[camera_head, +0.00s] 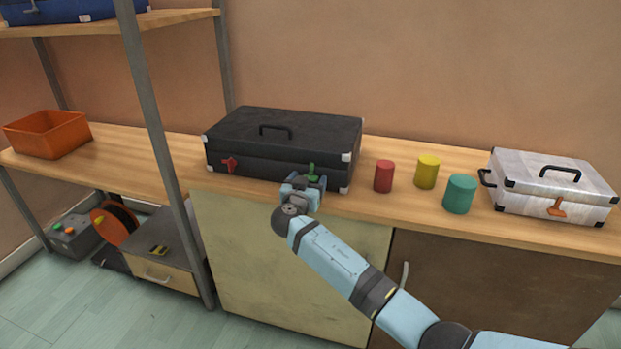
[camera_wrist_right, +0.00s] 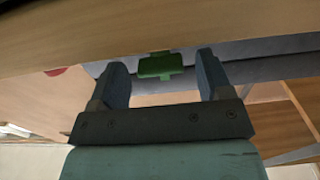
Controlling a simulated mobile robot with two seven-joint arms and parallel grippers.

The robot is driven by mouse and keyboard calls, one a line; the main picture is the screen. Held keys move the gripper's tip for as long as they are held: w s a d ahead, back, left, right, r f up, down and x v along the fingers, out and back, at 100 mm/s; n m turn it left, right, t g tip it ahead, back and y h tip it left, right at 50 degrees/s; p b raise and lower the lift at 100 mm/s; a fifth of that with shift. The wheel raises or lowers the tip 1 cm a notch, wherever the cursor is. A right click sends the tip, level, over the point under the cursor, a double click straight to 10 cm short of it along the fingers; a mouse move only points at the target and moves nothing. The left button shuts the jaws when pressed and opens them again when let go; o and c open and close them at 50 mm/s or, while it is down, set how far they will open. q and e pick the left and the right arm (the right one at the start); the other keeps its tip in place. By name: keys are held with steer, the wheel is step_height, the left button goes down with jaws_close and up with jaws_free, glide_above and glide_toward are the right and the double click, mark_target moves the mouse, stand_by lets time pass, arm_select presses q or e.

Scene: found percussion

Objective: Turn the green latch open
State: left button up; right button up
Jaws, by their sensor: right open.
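The black case (camera_head: 275,140) lies closed on the wooden counter, its handle on top. The green latch (camera_head: 311,170) is on the right part of its front face; its upper part shows upright above my gripper. My right gripper (camera_head: 304,182) is at the case front, right by this latch. In the right wrist view the green latch (camera_wrist_right: 160,66) sits between the two spread fingers of my gripper (camera_wrist_right: 163,68), with gaps visible on both sides. The gripper is open and holds nothing. My left gripper is not in view.
A red latch (camera_head: 230,164) is on the case's left front. Red (camera_head: 384,177), yellow (camera_head: 427,172) and teal (camera_head: 460,194) cylinders stand to the right, then a silver case (camera_head: 548,190). A grey shelf post (camera_head: 150,120) rises at left. An orange bin (camera_head: 46,135) sits far left.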

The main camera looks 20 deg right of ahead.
steer(key=c, duration=0.9)
